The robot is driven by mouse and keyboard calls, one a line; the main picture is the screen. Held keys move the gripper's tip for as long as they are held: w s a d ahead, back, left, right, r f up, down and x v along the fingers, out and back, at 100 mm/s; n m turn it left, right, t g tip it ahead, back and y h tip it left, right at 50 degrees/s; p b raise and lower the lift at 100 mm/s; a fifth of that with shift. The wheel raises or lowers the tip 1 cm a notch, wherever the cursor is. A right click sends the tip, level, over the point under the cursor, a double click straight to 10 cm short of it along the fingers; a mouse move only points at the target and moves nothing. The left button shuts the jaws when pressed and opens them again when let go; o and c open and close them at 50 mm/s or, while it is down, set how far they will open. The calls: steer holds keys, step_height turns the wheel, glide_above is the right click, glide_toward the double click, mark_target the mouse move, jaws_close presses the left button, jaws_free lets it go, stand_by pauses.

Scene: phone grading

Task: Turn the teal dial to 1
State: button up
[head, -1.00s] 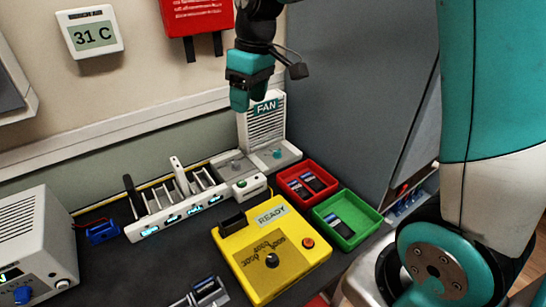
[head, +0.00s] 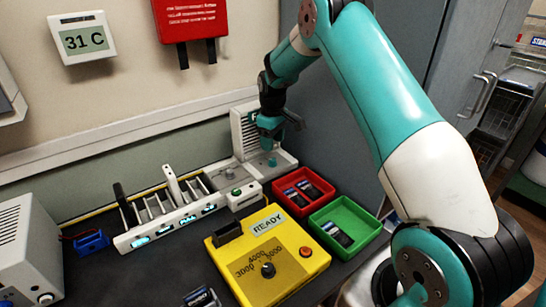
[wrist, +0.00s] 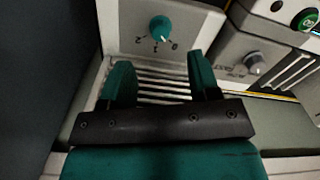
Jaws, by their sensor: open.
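The teal dial (wrist: 160,28) sits on a light grey panel at the top of the wrist view, with small dark marks around its near side. I cannot read its setting for sure. In the head view the teal dial (head: 272,162) is on the base of the slatted fan unit. My gripper (wrist: 159,68) is open and empty, its two teal fingers spread over the slats, pointing toward the dial and apart from it in the picture. In the head view my gripper (head: 268,138) is just above the dial, in front of the fan, and hides the fan's label.
A grey knob (wrist: 253,62) is to the right of the teal dial in the wrist view. A red tray (head: 332,201) and a green tray (head: 367,214) with phones stand to the right. The yellow READY tester (head: 232,263) and a white rack (head: 130,246) are nearer.

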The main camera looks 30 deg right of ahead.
mark_target(273, 159)
step_height(273, 159, down, 7)
steer(key=shift+p, duration=0.35)
steer(key=c, duration=0.9)
